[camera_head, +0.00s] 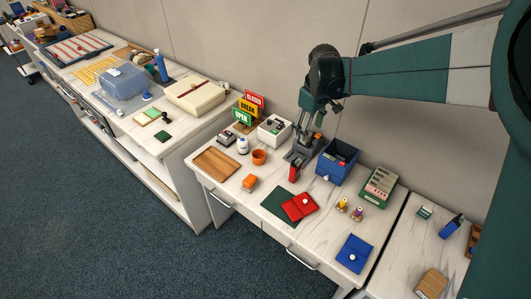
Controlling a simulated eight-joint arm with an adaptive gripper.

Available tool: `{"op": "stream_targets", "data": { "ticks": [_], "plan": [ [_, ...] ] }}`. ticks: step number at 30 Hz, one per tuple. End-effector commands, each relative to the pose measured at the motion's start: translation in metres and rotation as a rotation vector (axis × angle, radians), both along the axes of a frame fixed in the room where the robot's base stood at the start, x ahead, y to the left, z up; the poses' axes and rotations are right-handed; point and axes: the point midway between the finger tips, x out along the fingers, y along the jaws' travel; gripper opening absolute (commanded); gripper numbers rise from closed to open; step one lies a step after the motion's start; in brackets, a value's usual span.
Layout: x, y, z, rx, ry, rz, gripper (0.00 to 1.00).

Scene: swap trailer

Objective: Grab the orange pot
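The orange pot (259,157) is a small round orange cup. It stands upright on the white marbled table, right of the white bottle (242,146). My gripper (314,122) hangs from the arm above the back of the table, to the right of the pot and apart from it. It points down over a dark grey device with a red front (294,172). The fingers are small and dark against the things behind them, so their opening is not clear. Nothing covers the pot.
A white box (274,131) and coloured signs (247,108) stand behind. A blue bin (336,162) stands right. Bare tabletop lies in front of the pot.

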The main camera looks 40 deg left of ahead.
Motion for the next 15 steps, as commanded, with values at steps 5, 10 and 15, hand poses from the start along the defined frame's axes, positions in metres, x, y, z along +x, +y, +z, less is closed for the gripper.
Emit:
{"op": "stream_targets", "data": {
  "ticks": [5, 10, 15],
  "plan": [
    [-0.01, 0.049, -0.03, -0.024, 0.018, 0.088, 0.54],
    [-0.022, 0.092, -0.061, -0.048, 0.034, 0.17, 0.54],
    [-0.039, 0.133, -0.092, -0.071, 0.049, 0.253, 0.54]
  ]
}}
